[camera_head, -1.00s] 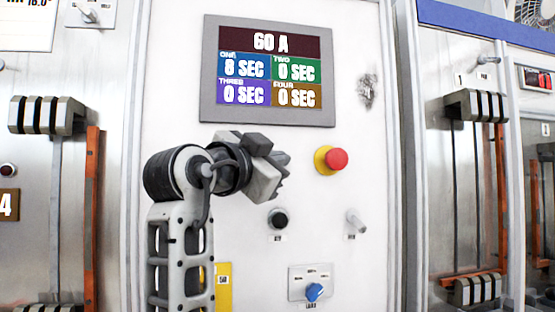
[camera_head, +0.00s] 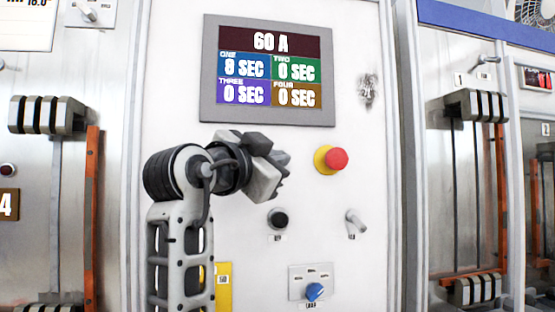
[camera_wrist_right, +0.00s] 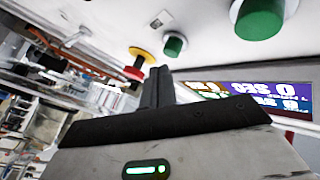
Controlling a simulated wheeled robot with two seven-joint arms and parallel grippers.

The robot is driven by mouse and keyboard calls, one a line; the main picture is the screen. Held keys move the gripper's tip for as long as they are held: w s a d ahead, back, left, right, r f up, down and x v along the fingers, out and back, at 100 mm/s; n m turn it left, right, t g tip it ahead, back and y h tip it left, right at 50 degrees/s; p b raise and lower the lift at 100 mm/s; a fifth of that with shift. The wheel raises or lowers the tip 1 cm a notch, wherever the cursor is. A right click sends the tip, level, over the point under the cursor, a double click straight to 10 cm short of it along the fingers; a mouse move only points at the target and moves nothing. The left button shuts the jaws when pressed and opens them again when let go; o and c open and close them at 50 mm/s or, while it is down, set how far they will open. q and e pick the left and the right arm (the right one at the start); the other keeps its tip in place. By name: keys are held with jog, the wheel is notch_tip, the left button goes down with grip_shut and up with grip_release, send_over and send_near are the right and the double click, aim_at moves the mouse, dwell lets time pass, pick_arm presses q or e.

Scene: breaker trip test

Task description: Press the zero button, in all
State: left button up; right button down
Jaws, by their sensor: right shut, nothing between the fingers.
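The white panel (camera_head: 330,210) carries a display (camera_head: 268,68) reading 60 A, ONE 8 SEC, and TWO, THREE and FOUR 0 SEC. My right gripper (camera_head: 278,175) is shut and empty in front of the panel, below the display and left of the red button. In the right wrist view, its fingers (camera_wrist_right: 157,86) show close together. That view also shows a large green button (camera_wrist_right: 262,18) and a smaller-looking green button (camera_wrist_right: 174,45); my arm and gripper hide these in the head view. No readable label marks the zero button. Whether the fingertips touch anything cannot be told.
A red mushroom button (camera_head: 336,159) on a yellow base sits right of the gripper. Below are a black button (camera_head: 278,218), a grey lever (camera_head: 355,221) and a blue knob (camera_head: 315,291). Cabinets with orange bars (camera_head: 93,215) flank the panel.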

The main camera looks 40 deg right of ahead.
dwell(0.6)
jog(key=shift+w+d, duration=0.2)
jog(key=shift+w, duration=0.15)
jog(key=shift+w+d+p, duration=0.25)
jog(key=shift+w+p, duration=0.05)
jog(key=shift+w, duration=0.2)
dwell(0.6)
jog(key=shift+s, duration=0.1)
jog(key=shift+s+a+b, duration=0.4)
jog(key=shift+s+a, duration=0.05)
jog(key=shift+s, duration=0.3)
jog(key=shift+s+a+b, duration=0.3)
jog(key=shift+s+a, duration=0.1)
jog(key=shift+s, duration=0.35)
jog(key=shift+s+a+b, duration=0.25)
jog(key=shift+s+a, duration=0.15)
jog(key=shift+s, duration=0.3)
jog(key=shift+s+a+b, duration=0.3)
jog(key=shift+s+a, duration=0.1)
jog(key=shift+s, duration=0.35)
